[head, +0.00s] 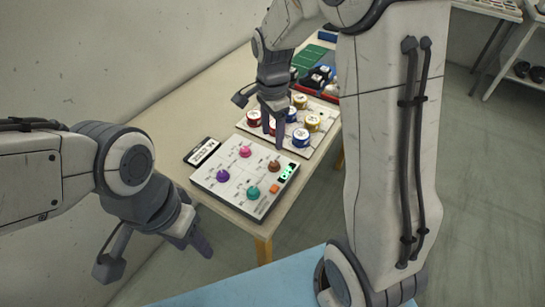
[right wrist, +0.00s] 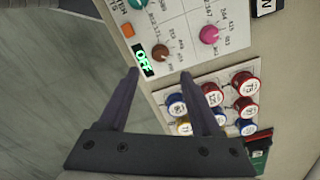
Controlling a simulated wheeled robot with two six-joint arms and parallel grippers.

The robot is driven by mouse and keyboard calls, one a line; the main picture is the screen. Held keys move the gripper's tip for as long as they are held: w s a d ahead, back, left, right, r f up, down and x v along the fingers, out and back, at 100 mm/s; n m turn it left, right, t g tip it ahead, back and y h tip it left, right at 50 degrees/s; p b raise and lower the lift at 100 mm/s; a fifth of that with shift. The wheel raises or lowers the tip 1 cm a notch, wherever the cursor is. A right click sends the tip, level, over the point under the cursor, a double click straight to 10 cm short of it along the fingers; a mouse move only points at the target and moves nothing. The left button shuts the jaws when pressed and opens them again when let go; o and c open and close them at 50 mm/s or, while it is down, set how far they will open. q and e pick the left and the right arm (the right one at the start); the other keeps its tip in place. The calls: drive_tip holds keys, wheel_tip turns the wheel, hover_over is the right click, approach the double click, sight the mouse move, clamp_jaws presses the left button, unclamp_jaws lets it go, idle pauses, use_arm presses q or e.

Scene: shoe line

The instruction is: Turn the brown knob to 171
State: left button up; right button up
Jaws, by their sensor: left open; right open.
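The brown knob (head: 274,166) is on the right side of a white control panel (head: 212,187) on the table. In the right wrist view the brown knob (right wrist: 160,53) lies just beyond the gap between my right fingertips, apart from both. My right gripper (head: 273,138) is open and empty above the panel's far edge; it also shows in the right wrist view (right wrist: 160,74). A green lit display (right wrist: 145,61) beside the knob seems to read OFF. My left gripper (head: 198,244) is open and empty, in front of the table at the lower left.
The panel also has pink (head: 245,151), purple (head: 222,175) and teal (head: 253,193) knobs and an orange button (head: 274,188). A black-and-white label plate (head: 202,151) lies beside it. Behind stands a board with several red, blue and yellow round pieces (head: 301,137).

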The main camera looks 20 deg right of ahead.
sight(274, 163)
drive_tip(key=shift+m, duration=0.3)
drive_tip(key=f, duration=1)
drive_tip(key=shift+w+d+f, duration=0.1)
drive_tip(key=shift+d+f, duration=0.25)
drive_tip(key=shift+f, duration=0.05)
clamp_jaws()
